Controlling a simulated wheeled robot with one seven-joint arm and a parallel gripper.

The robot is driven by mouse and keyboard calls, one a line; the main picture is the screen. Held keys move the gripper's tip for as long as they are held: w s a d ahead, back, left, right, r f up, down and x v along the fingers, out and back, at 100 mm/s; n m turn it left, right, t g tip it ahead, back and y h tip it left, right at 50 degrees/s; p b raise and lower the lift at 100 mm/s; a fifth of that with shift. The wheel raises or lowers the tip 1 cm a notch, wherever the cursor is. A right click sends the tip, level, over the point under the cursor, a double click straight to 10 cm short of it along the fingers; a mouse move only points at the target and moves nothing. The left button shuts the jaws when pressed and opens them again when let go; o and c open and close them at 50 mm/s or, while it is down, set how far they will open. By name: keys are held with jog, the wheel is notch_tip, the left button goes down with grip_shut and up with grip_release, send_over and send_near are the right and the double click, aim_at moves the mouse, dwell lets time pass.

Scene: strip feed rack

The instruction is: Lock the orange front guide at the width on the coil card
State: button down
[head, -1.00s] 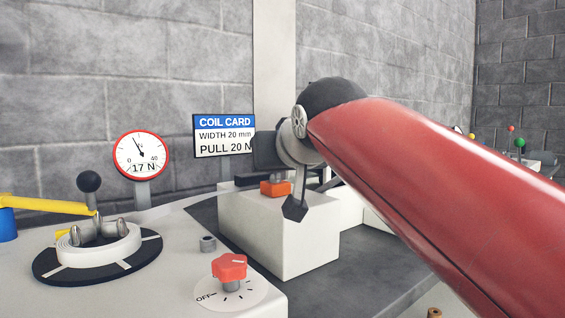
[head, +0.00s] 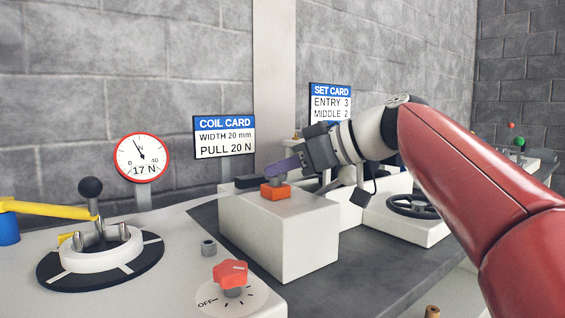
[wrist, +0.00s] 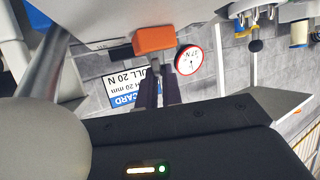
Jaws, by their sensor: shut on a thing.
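The orange front guide (head: 276,191) sits on top of a white block (head: 285,235) in the head view. It also shows in the wrist view (wrist: 155,39), upside down. My gripper (head: 270,174) reaches in from the right, just above the guide. In the wrist view its dark fingers (wrist: 157,88) are shut on a slim grey lever (wrist: 155,63) that stands on the guide. The coil card (head: 224,137) reads width 20 mm and pull 20 N. No width scale is readable at the guide.
A gauge (head: 141,158) reads 17 N. A red knob (head: 231,273) points near OFF. A set card (head: 330,102) and a black handwheel (head: 413,206) are behind my arm.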

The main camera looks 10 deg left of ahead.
jog(key=shift+w+f+n+g, duration=0.1)
jog(key=shift+f+n+g, duration=0.2)
jog(key=shift+g, duration=0.1)
jog(key=c, duration=1.6)
grip_release()
jog(key=shift+r, duration=0.1)
jog(key=shift+o, duration=0.2)
jog(key=shift+r, duration=0.1)
jog(key=v, duration=0.7)
jog(key=shift+d+r+p, duration=0.1)
jog(key=shift+d+p, duration=0.3)
